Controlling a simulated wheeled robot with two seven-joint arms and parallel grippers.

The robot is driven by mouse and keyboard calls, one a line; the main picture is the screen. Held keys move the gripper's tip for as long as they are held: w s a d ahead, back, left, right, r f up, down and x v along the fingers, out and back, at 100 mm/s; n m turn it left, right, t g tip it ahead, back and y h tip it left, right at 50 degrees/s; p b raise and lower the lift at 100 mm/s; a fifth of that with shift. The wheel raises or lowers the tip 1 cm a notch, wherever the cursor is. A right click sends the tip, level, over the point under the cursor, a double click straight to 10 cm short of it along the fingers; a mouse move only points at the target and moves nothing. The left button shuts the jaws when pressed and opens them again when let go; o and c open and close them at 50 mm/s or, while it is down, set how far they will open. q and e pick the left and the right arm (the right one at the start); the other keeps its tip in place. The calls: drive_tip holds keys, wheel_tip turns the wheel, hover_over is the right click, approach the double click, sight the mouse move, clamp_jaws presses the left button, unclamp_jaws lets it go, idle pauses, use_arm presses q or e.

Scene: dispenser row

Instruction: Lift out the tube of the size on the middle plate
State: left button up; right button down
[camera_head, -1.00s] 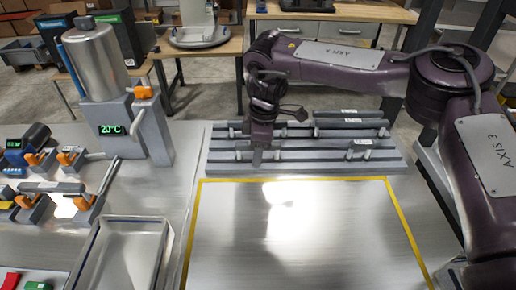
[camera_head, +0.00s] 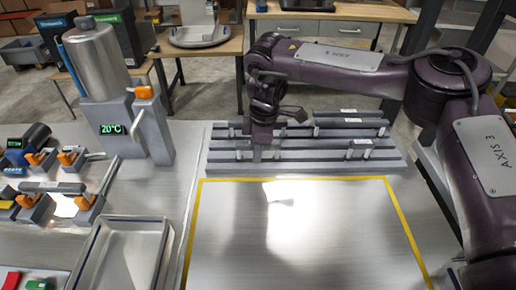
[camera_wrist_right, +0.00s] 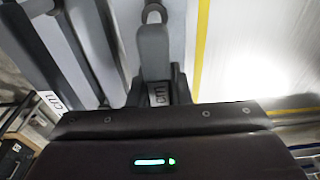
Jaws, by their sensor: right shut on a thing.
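A grey rack (camera_head: 385,168) holds grey tubes in rows on the steel worktop, with small white label plates on them. One labelled tube (camera_head: 350,111) lies in the back row, and another label (camera_head: 362,142) shows towards the front right. My right gripper (camera_head: 262,153) is at the left part of the rack, pointing down. In the right wrist view its dark fingers (camera_wrist_right: 158,88) are shut on a grey tube (camera_wrist_right: 154,50) with a "cm" label between them. I cannot tell whether this tube is clear of the rack; the size on the label is unreadable. My left gripper is out of view.
A yellow-bordered area (camera_head: 300,225) in front of the rack is empty. A metal tray (camera_head: 125,255) lies to its left. A steel tank unit with a 20°C display (camera_head: 111,128) and several orange-handled valves stand at the left. A workbench (camera_head: 315,12) is behind.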

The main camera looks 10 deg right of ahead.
drive_tip(key=shift+r, duration=0.15)
drive_tip(key=shift+r, duration=0.15)
wheel_tip(320, 180, up, 5)
drive_tip(key=shift+w+r+b, duration=0.1)
drive_tip(key=shift+b, duration=0.45)
wheel_tip(320, 180, up, 15)
drive_tip(key=p, duration=0.3)
drive_tip(key=shift+p, duration=0.5)
